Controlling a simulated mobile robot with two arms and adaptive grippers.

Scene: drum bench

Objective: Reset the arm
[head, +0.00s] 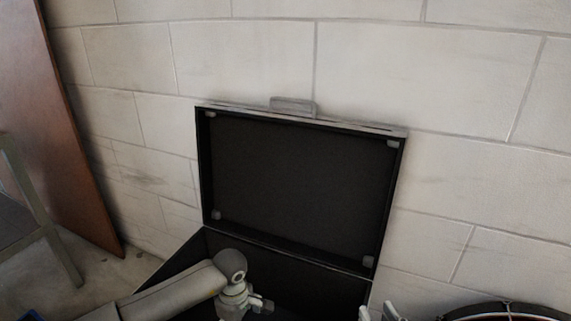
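My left arm comes in from the lower left and reaches over the open black case (185,258). My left gripper (262,304) is low inside the case outline, small and partly cut off by the bottom edge, so its fingers do not show clearly. Two pale fingertips of my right gripper (378,313) show at the bottom edge, just right of the case. They stand apart with a gap between them, and nothing shows between them. The rest of the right arm is out of view.
The case lid (300,185) stands raised in front of a white block wall (480,170). A drum rim (505,306) shows at the lower right. A brown board (60,130) leans at the left behind a metal frame (42,215).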

